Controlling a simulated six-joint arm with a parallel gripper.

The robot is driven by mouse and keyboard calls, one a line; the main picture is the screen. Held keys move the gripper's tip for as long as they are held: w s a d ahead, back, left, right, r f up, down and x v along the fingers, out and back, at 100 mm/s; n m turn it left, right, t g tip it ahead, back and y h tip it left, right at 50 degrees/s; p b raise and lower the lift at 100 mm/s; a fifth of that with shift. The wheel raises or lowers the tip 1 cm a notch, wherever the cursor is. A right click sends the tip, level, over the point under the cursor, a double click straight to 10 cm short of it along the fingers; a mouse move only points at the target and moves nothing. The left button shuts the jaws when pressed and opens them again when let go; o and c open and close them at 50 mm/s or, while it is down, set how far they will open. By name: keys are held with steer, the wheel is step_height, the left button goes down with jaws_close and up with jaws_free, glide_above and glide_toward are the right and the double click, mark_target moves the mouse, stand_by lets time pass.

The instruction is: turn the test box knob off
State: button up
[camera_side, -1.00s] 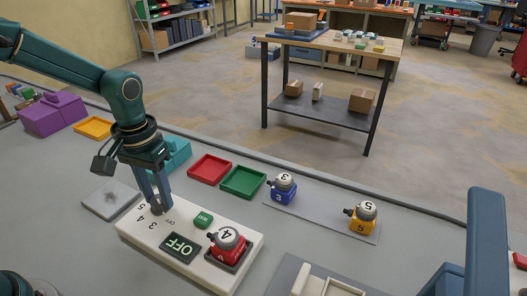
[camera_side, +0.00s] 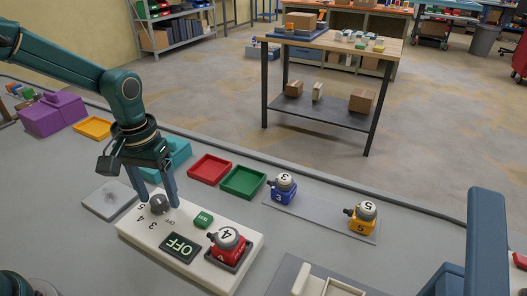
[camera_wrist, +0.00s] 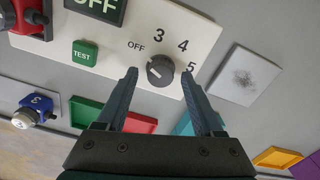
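The test box (camera_side: 148,236) is a white panel on the table with a dark round knob (camera_side: 159,204) at its left end. Around the knob are the marks OFF, 3, 4 and 5. In the wrist view the knob (camera_wrist: 160,70) has a white pointer line that points toward OFF at its upper left. The dark display (camera_side: 180,247) reads OFF. My gripper (camera_side: 159,202) is open, with one finger on each side of the knob. In the wrist view its fingertips (camera_wrist: 159,72) stand apart from the knob.
A green TEST button (camera_side: 203,220) and a red box marked 4 (camera_side: 228,246) are on the panel. Blue box 3 (camera_side: 283,190) and yellow box 5 (camera_side: 362,218) stand on a grey strip. Red (camera_side: 209,168) and green (camera_side: 243,182) trays lie behind.

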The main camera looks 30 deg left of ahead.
mark_target(159, 198)
steer(key=shift+r, duration=2.55)
steer(key=shift+r, duration=0.1)
steer(key=s+r+m+t, duration=0.1)
steer(key=s+r+t, duration=0.35)
steer(key=r, duration=0.35)
steer(key=s+d+f+m+t, duration=0.1)
steer(key=s+m, duration=0.1)
steer(key=s, duration=0.6)
steer(key=shift+d+f, duration=0.15)
steer(key=shift+f, duration=0.15)
